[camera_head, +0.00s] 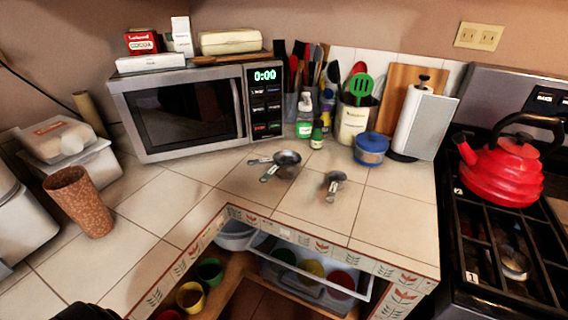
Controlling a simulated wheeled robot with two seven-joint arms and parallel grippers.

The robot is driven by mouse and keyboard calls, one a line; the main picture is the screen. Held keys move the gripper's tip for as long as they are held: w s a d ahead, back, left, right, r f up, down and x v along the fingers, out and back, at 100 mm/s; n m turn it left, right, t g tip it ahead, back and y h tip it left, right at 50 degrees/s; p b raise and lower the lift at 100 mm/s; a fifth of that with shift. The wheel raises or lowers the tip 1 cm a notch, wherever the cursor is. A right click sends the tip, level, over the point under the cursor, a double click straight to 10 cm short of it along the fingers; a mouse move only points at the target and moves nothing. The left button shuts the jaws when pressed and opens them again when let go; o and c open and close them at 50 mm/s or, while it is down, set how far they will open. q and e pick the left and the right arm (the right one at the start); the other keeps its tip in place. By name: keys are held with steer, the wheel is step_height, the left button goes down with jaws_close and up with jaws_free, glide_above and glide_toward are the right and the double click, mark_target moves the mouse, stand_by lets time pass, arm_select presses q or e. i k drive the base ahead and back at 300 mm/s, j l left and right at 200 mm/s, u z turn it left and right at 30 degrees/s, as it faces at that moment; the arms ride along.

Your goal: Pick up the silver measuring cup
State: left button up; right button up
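Two silver measuring cups lie on the tiled counter in front of the microwave. The larger silver cup (287,158) is on the left, with handle-like parts reaching left and toward the front. The smaller silver cup (336,177) lies to its right and nearer the front edge, its handle pointing toward the front. The two are apart. I cannot tell from the picture which one the task means. Neither of my grippers can be made out. A dark shape shows at the bottom left edge, too cut off to identify.
A microwave (190,112) stands behind the cups. A blue pot (371,148), small bottles and a utensil crock (352,122) stand behind and right. A brown tumbler (80,202) is at left, a red kettle (502,170) on the stove. Counter around the cups is clear.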

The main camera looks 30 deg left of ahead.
mark_target(334, 190)
steer(key=k+l, duration=0.1)
steer(key=l, duration=0.55)
steer(key=k+l, duration=0.1)
steer(key=l, duration=0.55)
